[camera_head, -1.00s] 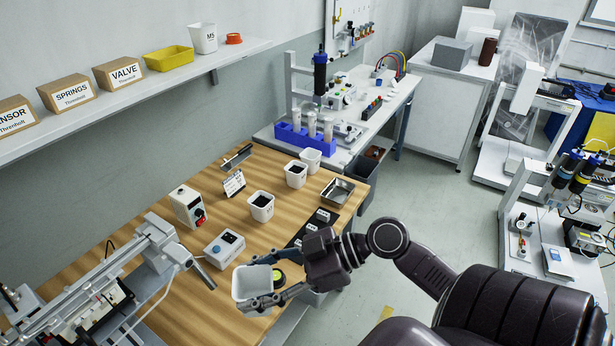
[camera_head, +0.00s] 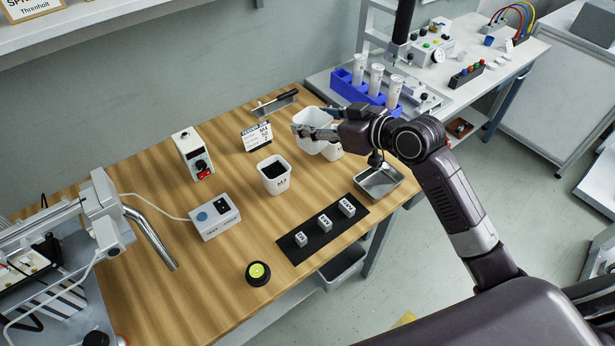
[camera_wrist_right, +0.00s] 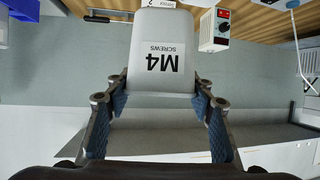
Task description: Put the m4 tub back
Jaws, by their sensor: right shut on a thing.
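My right gripper (camera_head: 322,132) is shut on the white M4 tub (camera_head: 303,116), holding it over the far right part of the wooden bench. The tub's "M4 SCREWS" label (camera_wrist_right: 163,58) faces the camera in the right wrist view, with a finger of the right gripper (camera_wrist_right: 160,100) on each side. The M3 tub (camera_head: 274,180), with dark contents, stands on the bench nearer to me. Other white tub surfaces (camera_head: 333,154) show just below and behind the gripper, partly hidden by it. Whether the held tub touches the bench cannot be told. My left gripper is not in view.
A black mat (camera_head: 290,248) with small labelled blocks, a round green-topped button (camera_head: 258,272), a control box (camera_head: 214,217) and a small sign (camera_head: 256,137) are on the bench. A blue rack (camera_head: 352,90) with tubes stands behind.

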